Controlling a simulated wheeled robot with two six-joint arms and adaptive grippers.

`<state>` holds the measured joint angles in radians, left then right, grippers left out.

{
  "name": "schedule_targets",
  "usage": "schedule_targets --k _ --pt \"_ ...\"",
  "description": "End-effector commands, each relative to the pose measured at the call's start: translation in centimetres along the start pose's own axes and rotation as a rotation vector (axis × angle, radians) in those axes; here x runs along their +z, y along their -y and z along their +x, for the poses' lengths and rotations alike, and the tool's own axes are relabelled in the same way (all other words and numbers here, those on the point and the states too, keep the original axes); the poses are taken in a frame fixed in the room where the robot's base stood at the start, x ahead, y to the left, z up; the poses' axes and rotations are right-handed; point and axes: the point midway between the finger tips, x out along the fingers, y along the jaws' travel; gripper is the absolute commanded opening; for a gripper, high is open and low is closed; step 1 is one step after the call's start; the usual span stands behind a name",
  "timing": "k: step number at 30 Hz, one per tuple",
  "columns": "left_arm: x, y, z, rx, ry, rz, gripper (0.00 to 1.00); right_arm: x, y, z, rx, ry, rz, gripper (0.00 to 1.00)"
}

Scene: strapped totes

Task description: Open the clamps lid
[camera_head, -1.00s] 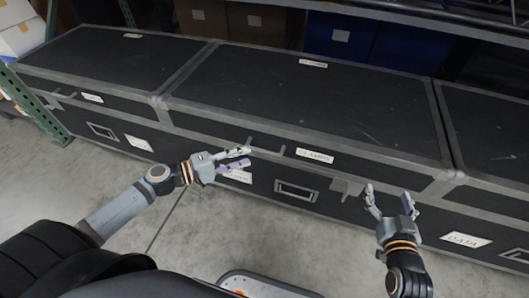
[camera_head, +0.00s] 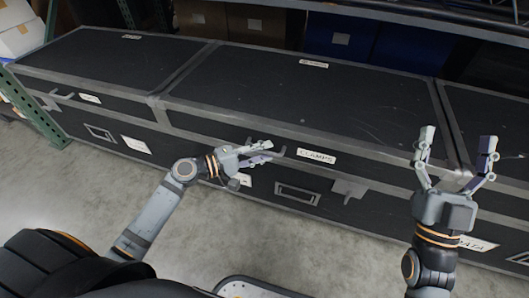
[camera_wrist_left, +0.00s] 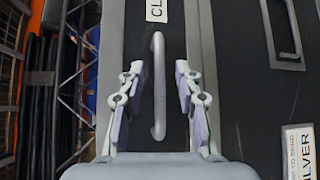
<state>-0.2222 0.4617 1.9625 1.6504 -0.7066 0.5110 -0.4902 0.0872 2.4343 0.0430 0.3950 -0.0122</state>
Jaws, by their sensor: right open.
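The clamps lid (camera_head: 300,95) is the black, grey-edged top of the middle case and lies closed. Its CLAMPS label (camera_head: 316,157) is on the front face. My left gripper (camera_head: 270,152) is at that front face, left of the label. In the left wrist view, my left gripper (camera_wrist_left: 160,67) is open, with a grey bar handle (camera_wrist_left: 158,100) between its spread fingers; neither finger appears to press on it. My right gripper (camera_head: 458,140) is open and empty, raised in front of the right end of the lid.
Similar black cases adjoin on the left (camera_head: 110,58) and right (camera_head: 490,115). A recessed grey handle (camera_head: 297,194) and a grey bracket (camera_head: 348,188) are on the middle case's lower front. Shelving with blue bins (camera_head: 340,36) stands behind. The concrete floor in front is mostly clear.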

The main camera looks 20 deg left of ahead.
Motion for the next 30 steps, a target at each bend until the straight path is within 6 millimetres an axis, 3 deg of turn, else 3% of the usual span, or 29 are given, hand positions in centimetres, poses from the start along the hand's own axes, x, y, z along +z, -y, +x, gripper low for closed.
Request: schedule_targets --k 4,12,20,30 --pt "0.01 0.01 0.76 0.000 0.000 -0.001 0.34 -1.09 0.04 0.15 -0.002 -0.047 -0.003 0.79" --pt "0.02 0.00 0.85 -0.002 0.000 -0.001 0.34 -1.29 0.05 0.20 -0.003 -0.055 -0.004 0.79" --pt "0.02 0.00 0.84 -0.002 0.000 0.000 0.00 -1.27 0.05 0.19 -0.003 -0.054 -0.004 0.79" --pt "0.03 0.03 0.83 -0.002 0.001 0.000 0.00 -1.26 0.05 0.18 -0.003 -0.053 -0.004 0.79"
